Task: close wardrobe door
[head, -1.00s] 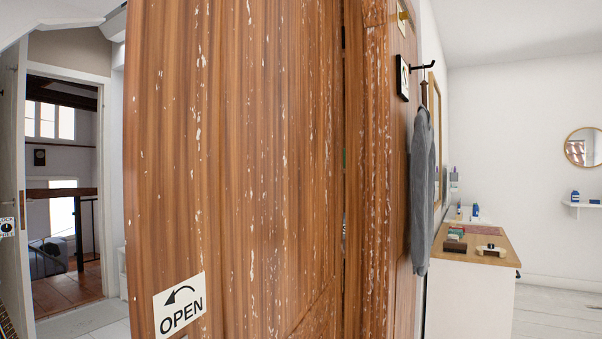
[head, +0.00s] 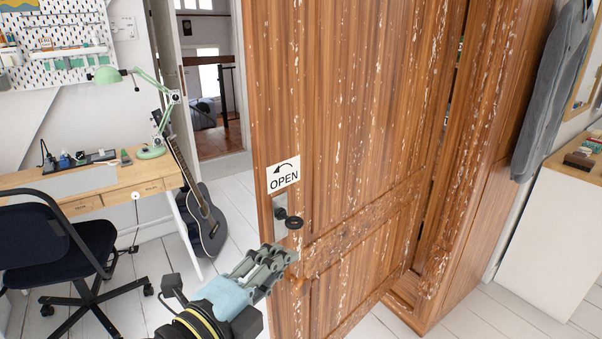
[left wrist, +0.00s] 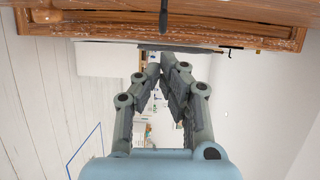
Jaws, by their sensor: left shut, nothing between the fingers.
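The brown wooden wardrobe door (head: 345,110) stands open in the head view, swung out from the wardrobe body (head: 500,140), with a dark gap along its right side. The door has chipped paint, an OPEN sign (head: 284,177) with a curved arrow, and a dark handle (head: 291,222) below it. My left gripper (head: 290,257) is shut and empty at the door's lower left part, just below the handle; I cannot tell if it touches the door. In the left wrist view its fingers (left wrist: 170,58) point toward the brown wood (left wrist: 95,30) at the top. My right gripper is out of view.
A desk (head: 90,185) with a green lamp (head: 150,110), a dark office chair (head: 50,245) and a guitar (head: 205,220) stand left of the door. White floor shows between them. A white cabinet (head: 555,215) and a hanging grey garment (head: 556,85) are at the right.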

